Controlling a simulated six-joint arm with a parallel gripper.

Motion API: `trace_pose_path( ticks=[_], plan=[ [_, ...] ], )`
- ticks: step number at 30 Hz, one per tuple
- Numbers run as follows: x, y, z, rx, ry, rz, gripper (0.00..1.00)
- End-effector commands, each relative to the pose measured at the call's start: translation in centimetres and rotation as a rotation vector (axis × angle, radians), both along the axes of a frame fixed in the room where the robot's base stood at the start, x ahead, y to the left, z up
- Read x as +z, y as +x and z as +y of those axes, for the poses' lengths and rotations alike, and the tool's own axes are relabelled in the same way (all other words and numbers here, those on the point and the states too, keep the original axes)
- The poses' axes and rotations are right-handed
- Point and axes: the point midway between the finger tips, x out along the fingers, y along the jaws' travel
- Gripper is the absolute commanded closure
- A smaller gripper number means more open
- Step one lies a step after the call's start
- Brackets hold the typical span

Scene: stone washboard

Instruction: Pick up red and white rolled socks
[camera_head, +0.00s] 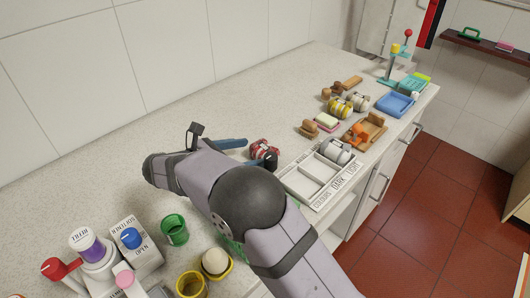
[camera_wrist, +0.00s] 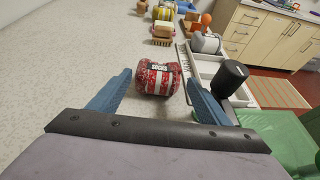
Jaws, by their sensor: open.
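The red and white rolled socks (camera_wrist: 157,78) lie on the speckled counter, with a dark label reading "SOCKS" on top. My gripper (camera_wrist: 160,84) is open, with one blue finger on each side of the socks in the wrist view. Gaps show between the socks and both fingers, and I cannot tell the exact height of the fingers over the counter. In the head view my gripper (camera_head: 240,147) comes from the left, low over the counter.
A white sorting tray (camera_head: 309,187) marked "COLOURS", "DARK" and "LIGHT" stands right of the socks, with a grey roll (camera_head: 336,151) in it. A black cylinder (camera_wrist: 230,78) is close to the right finger. Brushes (camera_head: 309,129) and other rolls (camera_head: 341,108) lie farther back. The counter's left rear is clear.

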Motion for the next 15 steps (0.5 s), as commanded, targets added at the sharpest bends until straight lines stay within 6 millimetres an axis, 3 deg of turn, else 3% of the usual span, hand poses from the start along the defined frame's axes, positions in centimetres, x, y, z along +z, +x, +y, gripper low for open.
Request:
trace_pose_path(
  ticks=[6,15],
  plan=[
    [-0.8,1.3,-1.6,0.0,0.001,-0.001,0.29],
    [-0.9,1.5,-1.8,0.001,0.001,-0.001,0.29]
  ],
)
